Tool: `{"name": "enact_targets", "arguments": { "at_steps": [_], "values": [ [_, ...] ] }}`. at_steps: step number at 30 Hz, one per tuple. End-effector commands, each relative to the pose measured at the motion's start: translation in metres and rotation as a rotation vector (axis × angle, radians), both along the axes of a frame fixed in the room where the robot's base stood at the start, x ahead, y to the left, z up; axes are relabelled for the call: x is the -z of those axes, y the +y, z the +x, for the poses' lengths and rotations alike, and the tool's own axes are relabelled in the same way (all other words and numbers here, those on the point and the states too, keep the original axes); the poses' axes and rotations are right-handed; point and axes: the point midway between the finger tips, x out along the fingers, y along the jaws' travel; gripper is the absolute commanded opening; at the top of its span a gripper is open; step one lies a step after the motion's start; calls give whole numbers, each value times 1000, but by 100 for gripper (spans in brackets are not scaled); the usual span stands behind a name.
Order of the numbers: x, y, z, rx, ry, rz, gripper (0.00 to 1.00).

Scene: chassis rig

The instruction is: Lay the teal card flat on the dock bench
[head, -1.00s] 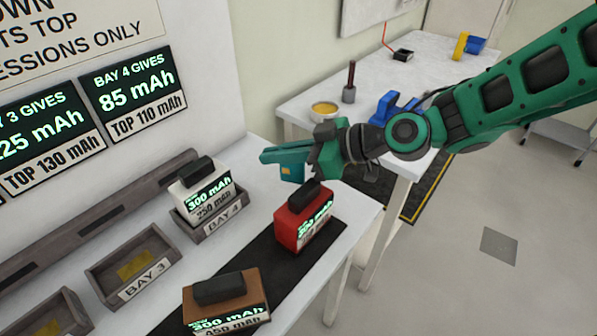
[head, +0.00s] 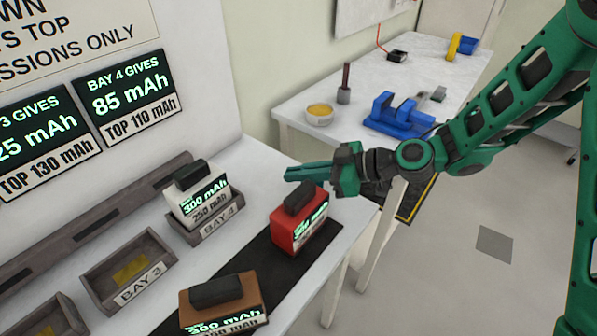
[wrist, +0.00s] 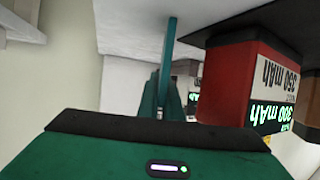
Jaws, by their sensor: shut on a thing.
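My gripper (head: 325,173) is shut on the teal card (head: 305,171), close behind the red battery in the head view. The card looks thin and nearly level there, pointing left over the bare back right part of the white dock bench (head: 258,158). In the wrist view the card (wrist: 168,60) shows edge-on as a narrow teal strip rising from between the fingers (wrist: 163,105). The fingers cover part of it. I cannot tell whether the card touches the bench.
The red battery (head: 290,238) stands on the black mat (head: 262,262), very near my gripper, and fills the right of the wrist view (wrist: 225,85). A white battery (head: 190,208) sits in bay 4; a brown one (head: 225,292) is in front. Bay 3 (head: 125,270) is empty.

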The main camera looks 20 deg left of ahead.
Motion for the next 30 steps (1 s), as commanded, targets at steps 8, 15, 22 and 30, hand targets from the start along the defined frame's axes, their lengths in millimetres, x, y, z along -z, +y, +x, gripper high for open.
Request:
{"name": "enact_targets", "arguments": {
  "at_steps": [8, 15, 22, 30],
  "values": [
    [0, 0, 0, 0, 0, 0, 24],
    [-2, -3, 1, 1, 1, 0, 24],
    [-14, -33, 2, 6, 0, 0, 24],
    [-34, -82, 1, 5, -1, 0, 24]
  ]
}}
